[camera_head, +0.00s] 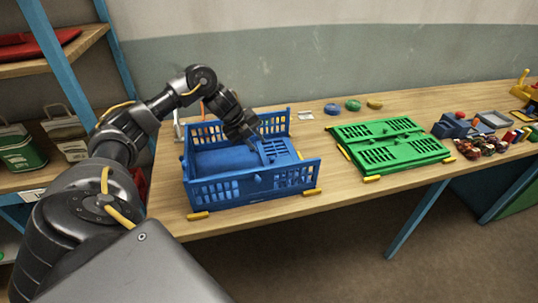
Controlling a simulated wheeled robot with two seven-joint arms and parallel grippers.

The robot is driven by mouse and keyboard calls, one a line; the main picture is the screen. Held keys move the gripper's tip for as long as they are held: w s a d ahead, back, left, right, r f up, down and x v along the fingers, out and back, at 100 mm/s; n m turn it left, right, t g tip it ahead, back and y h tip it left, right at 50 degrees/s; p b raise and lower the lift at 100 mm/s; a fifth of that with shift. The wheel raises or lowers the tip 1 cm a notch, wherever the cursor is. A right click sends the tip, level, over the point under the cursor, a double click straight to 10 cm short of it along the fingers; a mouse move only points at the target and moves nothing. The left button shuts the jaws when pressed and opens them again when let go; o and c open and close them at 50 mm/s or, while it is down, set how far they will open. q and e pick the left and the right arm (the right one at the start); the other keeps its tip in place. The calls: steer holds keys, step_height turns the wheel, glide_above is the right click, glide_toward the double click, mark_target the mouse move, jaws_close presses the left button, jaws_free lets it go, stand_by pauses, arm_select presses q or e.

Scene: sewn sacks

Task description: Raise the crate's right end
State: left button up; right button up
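The blue crate (255,185) stands on the wooden table, left of centre. Its long front and back walls (275,124) are upright. A slatted panel at its right end (279,152) lies low and inward, not upright between the walls. My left arm reaches in from the left over the crate. My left gripper (258,143) points down at the inner edge of that panel, at or just above it. The fingertips are small and dark, so contact and opening cannot be made out. The crate's left end is partly hidden by its walls and my arm. My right gripper is out of view.
A green folded crate (395,145) lies flat to the right, with bare table between. Yellow blocks (198,215) sit by the crates' corners. Coloured discs (353,105) lie behind. Small items crowd the table's right part. A blue-framed shelf (75,75) stands at the left.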

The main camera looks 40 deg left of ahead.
arm_select(q)
steer(key=p, duration=0.1)
glide_above(268, 163)
steer(key=f, duration=0.6)
steer(key=shift+s+a+f, duration=0.2)
steer(key=shift+f, duration=0.1)
steer(key=shift+x, duration=0.85)
steer(key=shift+s, duration=0.1)
jaws_close()
